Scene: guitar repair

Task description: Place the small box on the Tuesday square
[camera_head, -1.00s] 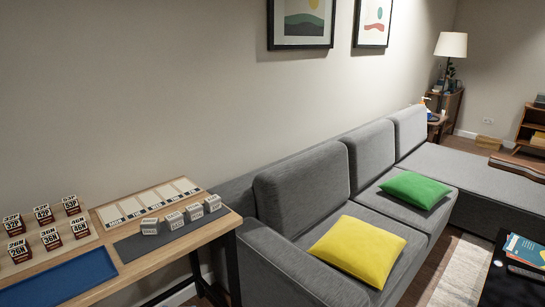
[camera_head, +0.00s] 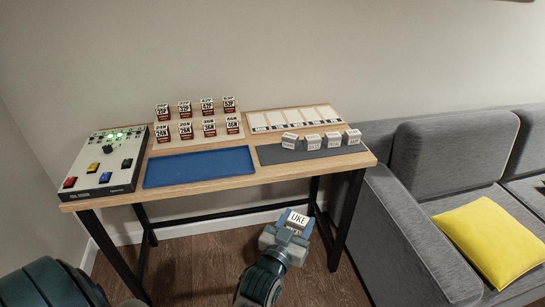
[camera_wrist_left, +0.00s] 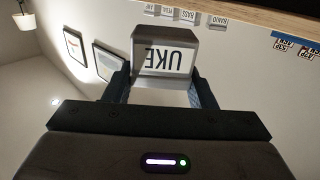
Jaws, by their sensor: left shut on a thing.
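My left gripper (camera_head: 293,224) is shut on a small grey box (camera_head: 298,218) with a white label reading UKE. It holds the box in front of the table, apart from the tabletop. In the left wrist view the box (camera_wrist_left: 165,55) sits between the two fingers, its label upside down. A pale board with a row of squares (camera_head: 249,119) lies at the back right of the table. Tuesday seems to be the second square from the left (camera_head: 278,117), but its print is too small to read surely. The squares look empty. My right gripper is not in view.
A dark grey mat (camera_head: 268,158) holding several small labelled boxes (camera_head: 313,142) lies in front of the board. Left are a blue mat (camera_head: 200,168), rows of number blocks (camera_head: 185,131) and a button console (camera_head: 105,160). A grey sofa (camera_head: 440,150) stands right of the table.

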